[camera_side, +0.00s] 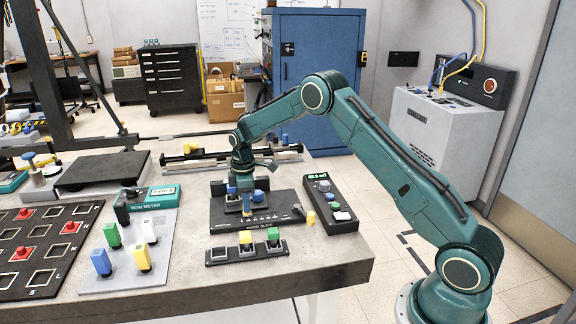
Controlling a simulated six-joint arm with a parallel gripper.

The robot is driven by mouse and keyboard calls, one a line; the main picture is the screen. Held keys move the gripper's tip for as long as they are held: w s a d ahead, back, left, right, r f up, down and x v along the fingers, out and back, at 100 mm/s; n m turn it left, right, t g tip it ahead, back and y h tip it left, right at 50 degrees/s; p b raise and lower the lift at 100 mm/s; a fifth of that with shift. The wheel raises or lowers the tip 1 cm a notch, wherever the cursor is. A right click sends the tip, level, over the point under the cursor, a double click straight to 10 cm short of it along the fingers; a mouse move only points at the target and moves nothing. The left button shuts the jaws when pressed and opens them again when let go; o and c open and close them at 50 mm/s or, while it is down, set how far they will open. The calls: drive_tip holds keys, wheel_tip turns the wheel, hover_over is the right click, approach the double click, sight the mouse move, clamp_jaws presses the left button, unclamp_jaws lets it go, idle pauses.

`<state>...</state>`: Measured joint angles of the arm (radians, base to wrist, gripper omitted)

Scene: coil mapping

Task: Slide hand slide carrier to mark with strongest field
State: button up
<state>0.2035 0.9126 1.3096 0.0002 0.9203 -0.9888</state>
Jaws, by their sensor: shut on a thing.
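The hand slide is a black base (285,204) with a row of pale marks along its front, near the right end of the grey bench. My gripper (242,187) points down over the left part of this base and is shut on the slide carrier (246,203), a small piece with blue parts. My fingers and wrist partly hide the carrier, and I cannot tell exactly which mark it stands at. A black meter box (333,203) with a lit green display (319,176) stands just right of the slide; its digits are too small to read surely.
A panel with coloured blocks (128,257), a green meter (153,195) and a black slotted board (45,245) lie to the left. A rail (205,158) lies behind. The bench edge is close on the right.

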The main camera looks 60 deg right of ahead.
drive_tip(key=shift+w+a+r, duration=0.1)
drive_tip(key=shift+w+a, duration=0.6)
idle(0.9)
drive_tip(key=o, duration=0.8)
drive_tip(key=shift+c, duration=0.2)
drive_tip(key=shift+r, duration=0.1)
wheel_tip(320, 180, up, 7)
idle(0.7)
idle(0.4)
